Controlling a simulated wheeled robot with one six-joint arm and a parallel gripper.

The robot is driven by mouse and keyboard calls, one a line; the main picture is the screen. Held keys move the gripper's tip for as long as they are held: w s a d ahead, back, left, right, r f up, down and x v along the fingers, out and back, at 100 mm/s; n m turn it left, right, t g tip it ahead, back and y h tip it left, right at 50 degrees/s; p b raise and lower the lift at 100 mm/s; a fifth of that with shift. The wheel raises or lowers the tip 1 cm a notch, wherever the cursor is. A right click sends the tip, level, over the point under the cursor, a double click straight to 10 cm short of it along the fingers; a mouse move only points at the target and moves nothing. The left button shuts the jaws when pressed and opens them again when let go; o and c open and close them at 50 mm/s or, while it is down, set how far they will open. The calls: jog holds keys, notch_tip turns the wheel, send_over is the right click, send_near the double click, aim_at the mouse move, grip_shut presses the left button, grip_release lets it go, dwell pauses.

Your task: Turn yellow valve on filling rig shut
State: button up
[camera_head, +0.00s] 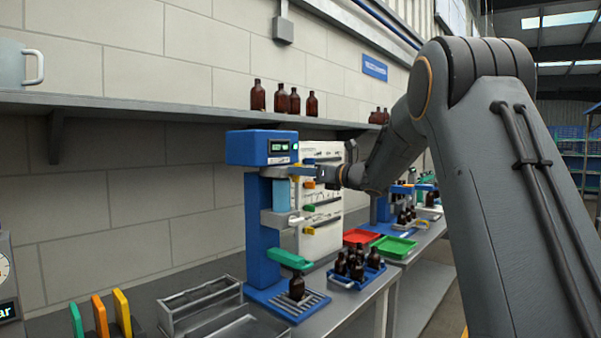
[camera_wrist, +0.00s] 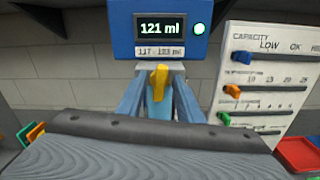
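The blue filling rig (camera_head: 262,220) stands on the bench. Its display (camera_wrist: 160,28) reads 121 ml, with a label of 117 - 123 ml below and a green light beside it. The yellow valve (camera_wrist: 159,80) is a small handle below the display, roughly upright in the wrist view. In the head view it is small and partly covered near my gripper (camera_head: 312,172). My gripper's two blue fingers (camera_wrist: 159,98) reach forward on either side of the valve, with a narrow gap seeming to show on each side. An amber bottle (camera_head: 297,288) stands on the rig's base grate.
A white panel (camera_head: 322,205) with coloured sliders stands right behind the rig. A blue crate (camera_head: 343,282) of bottles, a red tray (camera_head: 358,237) and a green tray (camera_head: 394,247) are to the right. More bottles (camera_head: 281,98) stand on the shelf.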

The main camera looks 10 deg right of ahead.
grip_shut()
jog(key=shift+m, duration=0.3)
jog(key=shift+w+d+f+m+p, duration=0.1)
jog(key=shift+m, duration=2.55)
jog(key=shift+d+f+m+p, duration=0.1)
jog(key=shift+f+m+p, duration=0.05)
jog(key=shift+m, duration=2.45)
jog(key=shift+w+f+m+p, duration=0.1)
jog(key=shift+m, duration=2.55)
